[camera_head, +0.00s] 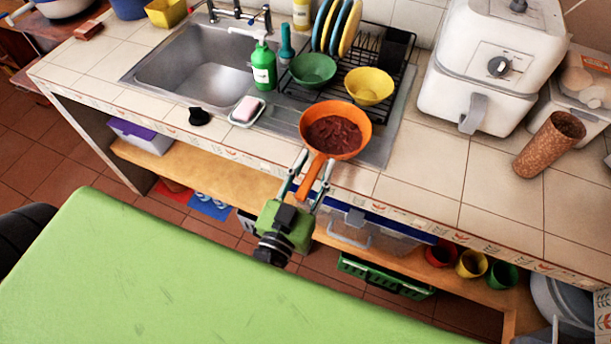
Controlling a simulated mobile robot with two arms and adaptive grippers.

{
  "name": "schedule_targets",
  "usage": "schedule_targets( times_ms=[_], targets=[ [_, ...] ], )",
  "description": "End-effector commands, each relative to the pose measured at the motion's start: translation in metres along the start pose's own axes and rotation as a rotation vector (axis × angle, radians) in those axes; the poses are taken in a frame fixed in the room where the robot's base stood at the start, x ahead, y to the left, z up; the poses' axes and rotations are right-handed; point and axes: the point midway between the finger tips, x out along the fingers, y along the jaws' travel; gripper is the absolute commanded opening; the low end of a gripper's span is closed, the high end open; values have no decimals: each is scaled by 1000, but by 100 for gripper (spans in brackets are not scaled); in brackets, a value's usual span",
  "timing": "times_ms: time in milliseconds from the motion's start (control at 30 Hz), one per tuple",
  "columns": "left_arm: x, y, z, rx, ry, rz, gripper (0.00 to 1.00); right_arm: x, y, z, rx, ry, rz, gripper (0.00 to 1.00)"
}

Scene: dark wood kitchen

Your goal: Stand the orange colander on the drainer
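The orange colander (362,125) is at the front of the sink's metal drainboard, with its handle (311,178) pointing toward me past the counter's front edge. Its inside shows a reddish-brown mass. The drainer (396,92), a black wire rack, stands just behind it and holds plates and bowls. The colander overlaps the rack's front in this view; I cannot tell whether it rests on anything. My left gripper (315,167) is open, with its fingers on either side of the handle and visible gaps beside it. My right gripper is not in view.
A green bowl (312,69) and a yellow bowl (369,85) occupy the rack's front. A green soap bottle (263,66) and a soap dish (247,112) are to the left. A white air fryer (492,62) stands right; clear tiles lie before it.

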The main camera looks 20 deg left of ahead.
Motion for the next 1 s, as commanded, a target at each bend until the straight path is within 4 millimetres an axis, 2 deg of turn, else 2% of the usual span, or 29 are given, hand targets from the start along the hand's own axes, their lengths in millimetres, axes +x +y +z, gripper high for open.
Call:
schedule_targets(
  times_ms=[400, 600, 767, 1000],
  targets=[
    [-80, 1, 6, 2, -8, 4, 33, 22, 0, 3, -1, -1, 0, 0],
    [-108, 1, 4, 1, -6, 3, 33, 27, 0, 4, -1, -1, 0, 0],
    [-117, 0, 1, -1, -2, 1, 33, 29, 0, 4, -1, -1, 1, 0],
    [-118, 1, 1, 0, -3, 2, 33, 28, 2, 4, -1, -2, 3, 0]
  ],
)
